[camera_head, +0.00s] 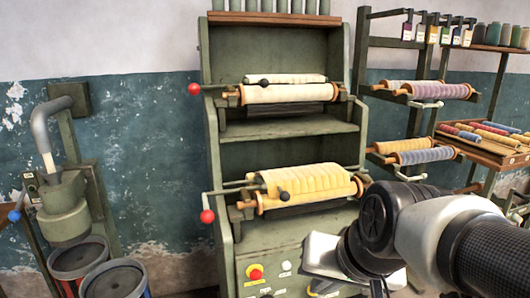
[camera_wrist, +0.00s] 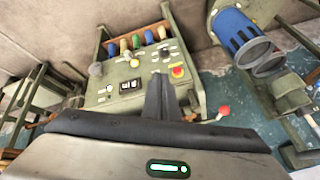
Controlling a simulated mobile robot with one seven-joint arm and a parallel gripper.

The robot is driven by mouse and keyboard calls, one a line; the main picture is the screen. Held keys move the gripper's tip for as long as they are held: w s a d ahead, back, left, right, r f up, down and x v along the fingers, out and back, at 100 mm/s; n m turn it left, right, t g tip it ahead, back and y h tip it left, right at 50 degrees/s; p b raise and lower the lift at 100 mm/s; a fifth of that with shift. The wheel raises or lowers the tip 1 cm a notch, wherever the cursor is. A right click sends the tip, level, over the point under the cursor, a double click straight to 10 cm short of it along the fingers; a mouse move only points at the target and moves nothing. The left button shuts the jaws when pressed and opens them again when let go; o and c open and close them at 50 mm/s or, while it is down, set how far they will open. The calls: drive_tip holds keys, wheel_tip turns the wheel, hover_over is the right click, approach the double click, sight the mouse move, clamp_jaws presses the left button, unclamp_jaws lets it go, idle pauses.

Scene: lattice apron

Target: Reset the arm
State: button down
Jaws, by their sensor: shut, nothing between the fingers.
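My arm (camera_head: 430,230) reaches in from the right in the head view, in front of the lower right of a green machine. My gripper (camera_wrist: 162,85) shows at the middle of the wrist view, its dark fingers together with nothing between them. It is in front of the machine's control panel (camera_wrist: 130,88) and apart from it as far as I can see. In the head view the hand is low, near the panel, and its fingertips are hard to make out.
The green machine (camera_head: 225,165) carries white rollers (camera_head: 285,93) and yellow rollers (camera_head: 305,180), with red-knobbed cranks at its left. A rack (camera_head: 365,60) with wrapped rollers and a tray of coloured rolls (camera_head: 485,140) stand right. A grey-green device (camera_head: 62,205) and buckets (camera_head: 113,280) stand left.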

drive_tip(key=s+d+r+n+h+p, duration=0.2)
drive_tip(key=s+d+r, duration=0.2)
drive_tip(key=s+d, duration=0.1)
wheel_tip(320, 180, up, 22)
drive_tip(key=p, duration=2.2)
drive_tip(key=shift+a+f, duration=0.2)
drive_tip(key=shift+a, duration=0.05)
